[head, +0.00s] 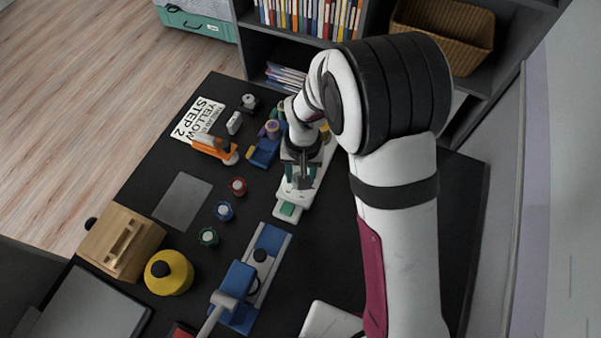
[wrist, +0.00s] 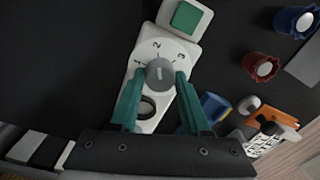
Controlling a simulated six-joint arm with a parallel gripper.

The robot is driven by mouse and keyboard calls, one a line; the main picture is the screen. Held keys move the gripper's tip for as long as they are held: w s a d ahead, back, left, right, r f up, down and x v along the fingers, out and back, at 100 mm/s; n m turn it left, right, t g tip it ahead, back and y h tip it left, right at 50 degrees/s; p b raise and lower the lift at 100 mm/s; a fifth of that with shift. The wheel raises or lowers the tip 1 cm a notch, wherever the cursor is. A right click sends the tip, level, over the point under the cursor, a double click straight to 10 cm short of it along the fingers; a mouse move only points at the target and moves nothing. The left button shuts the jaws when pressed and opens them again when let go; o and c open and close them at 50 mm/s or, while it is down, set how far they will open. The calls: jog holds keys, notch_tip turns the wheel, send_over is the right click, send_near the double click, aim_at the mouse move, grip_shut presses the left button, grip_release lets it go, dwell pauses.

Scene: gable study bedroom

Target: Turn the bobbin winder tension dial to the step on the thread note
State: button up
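The tension dial is a grey round knob (wrist: 160,75) on a white plate with the numbers 1, 2 and 3 around it, in the wrist view. My gripper (wrist: 161,77) has its two green fingers on either side of the knob and appears closed on it. A pale mark shows on the knob; which number it points to is hard to tell. In the head view my gripper (head: 300,172) hides the dial on the white bobbin winder (head: 294,196). The thread note (head: 197,119) at the far left reads YELLOW and STEP 2.
Red (head: 237,187), blue (head: 224,211) and green (head: 208,237) spools stand left of the winder. A yellow spool (head: 169,273), a wooden box (head: 121,241) and a blue-grey device (head: 250,277) are nearer. An orange-handled tool (head: 214,149) lies near the note.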

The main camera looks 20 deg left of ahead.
jog(key=o, duration=0.4)
notch_tip(320, 180, up, 16)
jog(key=shift+d, duration=0.25)
jog(key=shift+w+f, duration=0.1)
jog(key=s+d+r+m, duration=0.25)
jog(key=s+d, duration=0.25)
jog(key=d, duration=0.4)
jog(key=s+d+r+m, duration=0.2)
jog(key=s+d+m, duration=0.2)
jog(key=d, duration=0.4)
jog(key=s+d+f+m+y, duration=0.1)
jog(key=s+d+m, duration=0.2)
jog(key=s, duration=0.5)
jog(key=shift+d+f, duration=0.25)
jog(key=shift+f, duration=0.1)
